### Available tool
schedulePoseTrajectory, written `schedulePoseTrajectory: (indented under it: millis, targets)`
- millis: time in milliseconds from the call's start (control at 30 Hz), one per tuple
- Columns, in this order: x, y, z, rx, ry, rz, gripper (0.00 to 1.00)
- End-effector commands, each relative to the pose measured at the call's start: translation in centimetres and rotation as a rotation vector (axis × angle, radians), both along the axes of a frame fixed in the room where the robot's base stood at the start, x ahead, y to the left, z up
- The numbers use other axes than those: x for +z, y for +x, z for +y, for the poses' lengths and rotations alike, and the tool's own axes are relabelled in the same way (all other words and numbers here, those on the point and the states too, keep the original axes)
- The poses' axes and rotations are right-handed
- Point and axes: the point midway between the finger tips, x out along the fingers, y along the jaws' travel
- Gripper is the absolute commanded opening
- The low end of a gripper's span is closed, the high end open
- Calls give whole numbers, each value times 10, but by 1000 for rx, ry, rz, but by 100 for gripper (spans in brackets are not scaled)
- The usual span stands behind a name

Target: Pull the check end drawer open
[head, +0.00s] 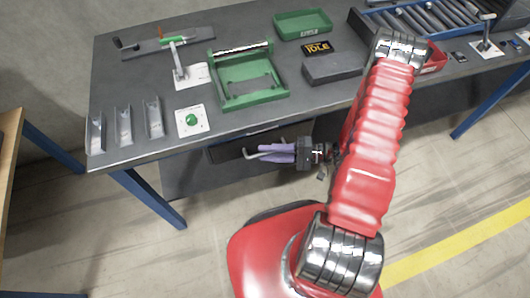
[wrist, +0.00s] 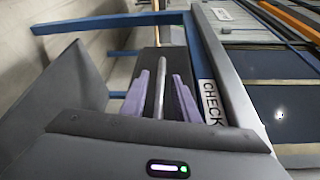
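The check end drawer (head: 228,153) is a dark front under the table's near edge in the head view. Its grey bar handle (head: 256,156) stands out at my gripper (head: 268,153), which has purple fingers. In the wrist view the handle bar (wrist: 160,90) runs between the two fingers of my gripper (wrist: 161,98). Narrow gaps seem to show on both sides of the bar, so the fingers look open around it. A white CHECK label (wrist: 211,101) is to the right of the fingers. I cannot tell whether the drawer stands slightly out.
The grey table (head: 145,70) carries a green fixture (head: 232,102), a green tray (head: 303,24), a dark box (head: 333,68), several metal brackets (head: 124,125) and a green button (head: 191,120). A blue table leg (head: 150,198) stands left of the drawer. The floor in front is clear.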

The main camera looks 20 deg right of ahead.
Motion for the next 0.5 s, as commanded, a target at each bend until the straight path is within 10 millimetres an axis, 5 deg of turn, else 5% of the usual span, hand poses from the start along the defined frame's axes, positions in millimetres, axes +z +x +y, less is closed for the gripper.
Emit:
schedulePoseTrajectory:
  millis: [500]
  targets:
    - [-1, 3, 9, 0, 0, 1, 24]
